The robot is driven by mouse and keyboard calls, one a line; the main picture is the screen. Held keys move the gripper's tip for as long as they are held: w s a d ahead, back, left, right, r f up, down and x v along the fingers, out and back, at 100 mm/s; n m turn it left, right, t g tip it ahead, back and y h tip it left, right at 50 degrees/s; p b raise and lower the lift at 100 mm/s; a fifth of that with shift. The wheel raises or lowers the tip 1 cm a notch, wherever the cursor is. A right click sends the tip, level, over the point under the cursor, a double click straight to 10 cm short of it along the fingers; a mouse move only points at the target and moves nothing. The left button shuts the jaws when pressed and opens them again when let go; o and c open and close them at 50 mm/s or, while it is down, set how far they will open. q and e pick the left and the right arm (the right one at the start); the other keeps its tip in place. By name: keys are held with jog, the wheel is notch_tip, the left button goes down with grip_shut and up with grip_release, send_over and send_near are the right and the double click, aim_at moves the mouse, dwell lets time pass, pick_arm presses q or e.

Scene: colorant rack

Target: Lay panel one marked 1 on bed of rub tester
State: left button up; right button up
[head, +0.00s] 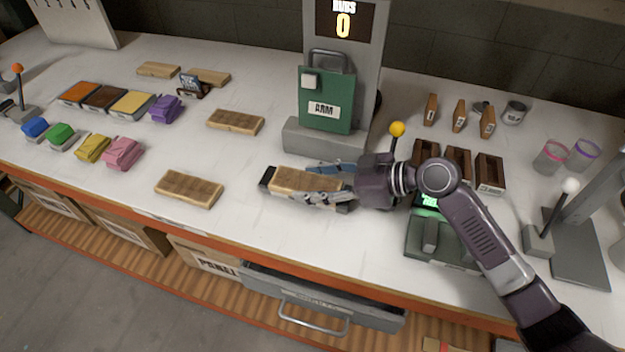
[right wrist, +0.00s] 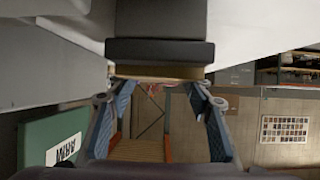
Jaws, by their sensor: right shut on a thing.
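The rub tester (head: 345,75) stands at the back middle, with a green arm marked ARM (head: 327,103) and a counter reading 0. My right gripper (head: 312,185) is shut on a wooden panel (head: 292,180) in front of the tester's grey base. Dark ends (head: 267,178) show past the panel; I cannot tell whether they belong to the bed under it. In the right wrist view the panel's edge (right wrist: 160,73) lies against a dark block (right wrist: 160,52), between the fingers (right wrist: 160,125). No number can be read on the panel. My left gripper is out of view.
Other wooden panels lie at the front left (head: 188,188), left of the tester (head: 235,121) and farther back. Coloured cloths and trays (head: 105,98) fill the left. Dark wooden boxes (head: 457,163), a scale (head: 440,236) and a lever stand (head: 575,250) are at the right. A drawer (head: 325,300) protrudes below.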

jog(key=shift+f, duration=0.15)
jog(key=o, duration=1.2)
jog(key=shift+r, duration=0.2)
jog(key=shift+d, duration=0.15)
jog(key=b+v, duration=0.2)
jog(key=v, duration=0.8)
jog(key=shift+s+d+r+b, duration=0.1)
jog(key=shift+d+r+b, duration=0.05)
jog(key=shift+d+b, duration=0.2)
jog(key=shift+s+d+r, duration=0.2)
jog(key=shift+d+r, duration=0.1)
jog(key=shift+d, duration=0.1)
